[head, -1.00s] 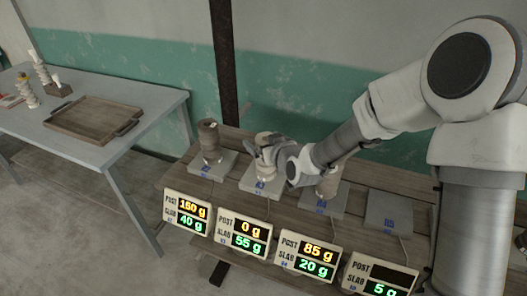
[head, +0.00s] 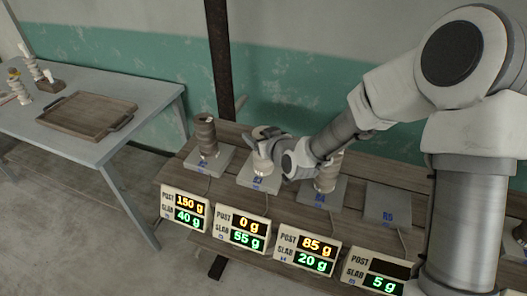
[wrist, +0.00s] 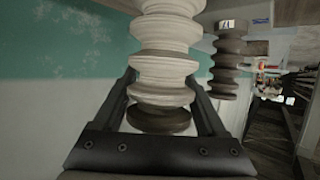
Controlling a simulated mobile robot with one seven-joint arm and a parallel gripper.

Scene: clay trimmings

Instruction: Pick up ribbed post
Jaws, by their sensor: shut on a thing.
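In the head view a pale ribbed post (head: 262,148) is at the second scale plate (head: 245,180) from the left. My gripper (head: 270,143) is shut on it from the right side. In the wrist view the same pale ribbed post (wrist: 163,66) stands between my two fingers (wrist: 161,98), with a darker disc at its lower end. Whether the post touches the plate is hard to tell. A brown ribbed post (head: 206,136) stands upright on the left plate, and another ribbed post (head: 327,176) stands on the third plate, partly behind my arm. The second display (head: 241,229) reads post 0 g, slab 55 g.
The fourth plate (head: 387,204) is empty. Several displays line the front of the wooden bench. A grey table (head: 150,104) on the left carries a wooden tray (head: 84,116) and several small pale pieces. The wall is close behind the bench.

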